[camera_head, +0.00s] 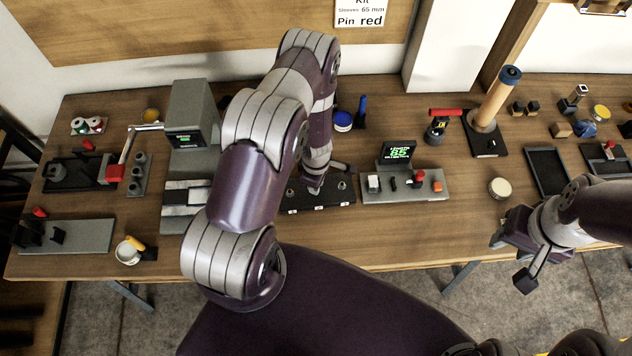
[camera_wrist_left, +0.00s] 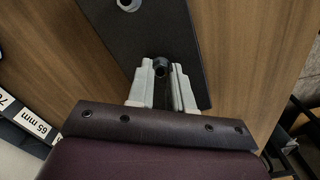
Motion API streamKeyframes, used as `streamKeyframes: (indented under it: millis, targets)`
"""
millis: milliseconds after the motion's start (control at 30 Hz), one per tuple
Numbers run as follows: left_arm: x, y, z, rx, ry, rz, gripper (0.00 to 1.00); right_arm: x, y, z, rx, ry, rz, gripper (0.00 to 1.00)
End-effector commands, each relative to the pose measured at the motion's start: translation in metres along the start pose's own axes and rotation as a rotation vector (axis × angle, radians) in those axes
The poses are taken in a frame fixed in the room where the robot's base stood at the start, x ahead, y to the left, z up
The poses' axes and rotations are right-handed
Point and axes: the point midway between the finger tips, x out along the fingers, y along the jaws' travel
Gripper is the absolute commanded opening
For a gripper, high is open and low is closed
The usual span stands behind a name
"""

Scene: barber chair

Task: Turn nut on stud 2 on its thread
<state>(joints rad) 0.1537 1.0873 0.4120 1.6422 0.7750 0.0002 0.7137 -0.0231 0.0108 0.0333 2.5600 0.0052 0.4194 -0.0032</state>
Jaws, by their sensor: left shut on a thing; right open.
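A black plate (camera_head: 325,199) with studs lies on the table in the middle of the head view. A light metal nut or stud end (camera_head: 341,185) shows near its right end, and another (camera_head: 290,193) near its left. My left gripper (camera_head: 315,184) points down at the plate's middle. In the left wrist view its pale fingers (camera_wrist_left: 162,84) are shut on a dark round piece, the nut (camera_wrist_left: 162,67), over the black plate (camera_wrist_left: 150,32). The fingers hide most of it and its thread. My right gripper (camera_head: 512,262) is open and empty at the table's front right edge.
A grey fixture with a green-lit display (camera_head: 398,152) stands just right of the plate. A tall grey machine (camera_head: 188,115) stands left. A round pale tin (camera_head: 499,188) sits near the front edge. Bare tabletop lies in front of the plate.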

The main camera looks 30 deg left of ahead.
Motion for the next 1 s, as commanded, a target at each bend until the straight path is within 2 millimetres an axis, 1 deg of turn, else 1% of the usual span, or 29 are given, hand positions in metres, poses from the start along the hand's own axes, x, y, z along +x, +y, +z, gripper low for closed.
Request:
streamKeyframes:
  millis: [33,1000]
  targets:
    - [-0.0014,0.0026,-0.0005,0.015,0.002,0.006,0.00,-0.0003,0.0000,0.0000,0.000,0.000,0.000,0.43]
    - [-0.0011,0.0022,-0.0004,0.288,0.002,0.005,0.00,0.0000,0.0000,0.0000,0.000,0.000,0.000,0.43]
